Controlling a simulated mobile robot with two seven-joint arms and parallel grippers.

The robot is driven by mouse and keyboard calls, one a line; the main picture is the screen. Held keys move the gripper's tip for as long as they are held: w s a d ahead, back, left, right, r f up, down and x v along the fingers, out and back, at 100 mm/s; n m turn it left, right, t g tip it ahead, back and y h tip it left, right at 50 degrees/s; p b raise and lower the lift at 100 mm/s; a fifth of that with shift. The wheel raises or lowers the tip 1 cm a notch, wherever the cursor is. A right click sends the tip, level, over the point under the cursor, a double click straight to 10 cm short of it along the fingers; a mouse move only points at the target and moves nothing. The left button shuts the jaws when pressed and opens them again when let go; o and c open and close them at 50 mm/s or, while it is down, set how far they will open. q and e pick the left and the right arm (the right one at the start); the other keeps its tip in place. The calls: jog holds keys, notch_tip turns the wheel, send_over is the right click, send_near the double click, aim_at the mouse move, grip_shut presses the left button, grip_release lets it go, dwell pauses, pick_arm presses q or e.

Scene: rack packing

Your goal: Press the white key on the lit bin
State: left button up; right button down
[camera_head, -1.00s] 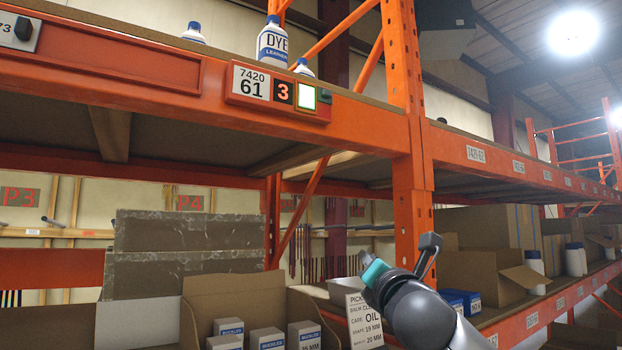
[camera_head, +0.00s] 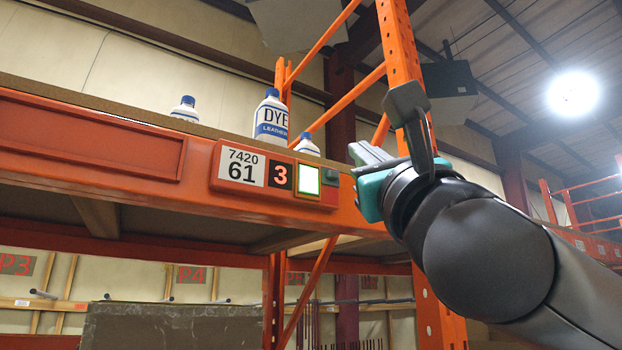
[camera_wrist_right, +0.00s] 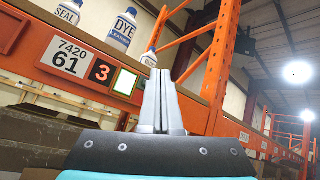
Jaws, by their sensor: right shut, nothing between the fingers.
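The lit bin's label panel (camera_head: 242,166) on the orange shelf beam reads 7420 61, with a red 3 on its display (camera_head: 280,177). The white key (camera_head: 308,179) glows with a green edge just right of the 3. It also shows in the right wrist view (camera_wrist_right: 126,82). My right gripper (camera_head: 358,155) is shut and empty, with its tips to the right of the white key and apart from it in the head view. In the right wrist view the shut fingers (camera_wrist_right: 158,85) point up just right of the key. My left gripper is not in view.
Above the panel, a dye bottle (camera_head: 271,118) and smaller white bottles (camera_head: 186,108) stand on the shelf. The orange upright (camera_head: 402,50) rises behind my right arm. A dark green patch (camera_head: 329,175) sits right of the key.

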jog(key=p, duration=0.3)
send_near(313, 173)
jog(key=shift+s+d+r+x, duration=0.1)
jog(key=shift+x, duration=0.75)
jog(key=shift+s+d+r+x, duration=0.1)
jog(key=shift+r+x, duration=0.05)
jog(key=shift+x, duration=0.7)
jog(key=shift+s+d+r+x, duration=0.1)
jog(key=shift+x, duration=0.75)
jog(key=shift+w, duration=0.1)
jog(key=shift+w+a, duration=0.25)
jog(key=shift+w, duration=0.1)
jog(key=shift+w+a, duration=0.25)
jog(key=shift+w, duration=0.05)
dwell(0.6)
dwell(0.4)
jog(key=shift+s+d, duration=0.35)
jog(key=shift+s, duration=0.1)
jog(key=shift+s+d+b, duration=0.2)
jog(key=shift+s+b, duration=0.05)
jog(key=shift+b, duration=0.05)
